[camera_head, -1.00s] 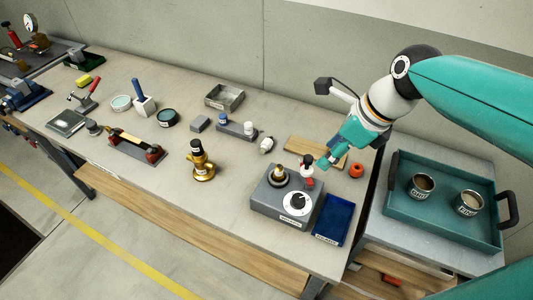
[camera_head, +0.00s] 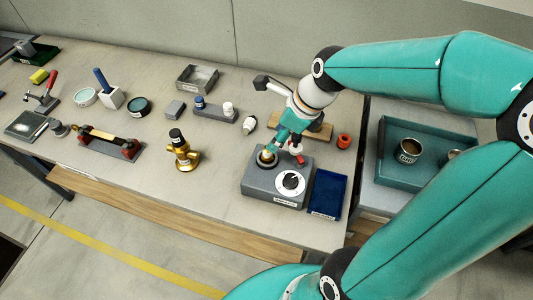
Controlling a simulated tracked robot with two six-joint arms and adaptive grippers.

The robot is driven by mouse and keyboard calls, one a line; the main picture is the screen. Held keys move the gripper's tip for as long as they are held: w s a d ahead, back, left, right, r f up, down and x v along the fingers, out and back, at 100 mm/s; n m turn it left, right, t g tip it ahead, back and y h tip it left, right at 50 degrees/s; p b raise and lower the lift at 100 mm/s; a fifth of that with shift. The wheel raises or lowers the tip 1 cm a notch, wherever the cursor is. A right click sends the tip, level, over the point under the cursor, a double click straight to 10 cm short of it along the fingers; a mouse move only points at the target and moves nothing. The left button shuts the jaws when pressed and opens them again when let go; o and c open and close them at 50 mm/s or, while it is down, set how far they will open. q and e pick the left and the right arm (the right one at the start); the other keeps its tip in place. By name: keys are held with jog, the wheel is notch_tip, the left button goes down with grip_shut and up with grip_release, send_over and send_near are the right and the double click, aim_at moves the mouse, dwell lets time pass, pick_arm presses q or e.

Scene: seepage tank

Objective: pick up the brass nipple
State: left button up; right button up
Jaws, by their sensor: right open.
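A small brass piece, which I take to be the brass nipple (camera_head: 267,158), stands in the dark round seat on top of the grey box with a dial (camera_head: 262,184). It is partly hidden by my right gripper (camera_head: 268,149). That gripper is open, with its teal fingers pointing down and left, right at the top of the brass piece. I cannot tell whether the fingers are around it or touching it. My left gripper is out of view.
A red and white item (camera_head: 297,151) stands close to the gripper, at the box's back. A blue tray (camera_head: 327,195) lies right of the box. A brass fitting stand (camera_head: 183,152) is to the left, with clear table between.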

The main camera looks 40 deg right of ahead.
aim_at(267, 153)
jog(key=shift+x, duration=3.5)
jog(key=shift+a, duration=0.15)
jog(key=shift+r, duration=0.1)
grip_shut()
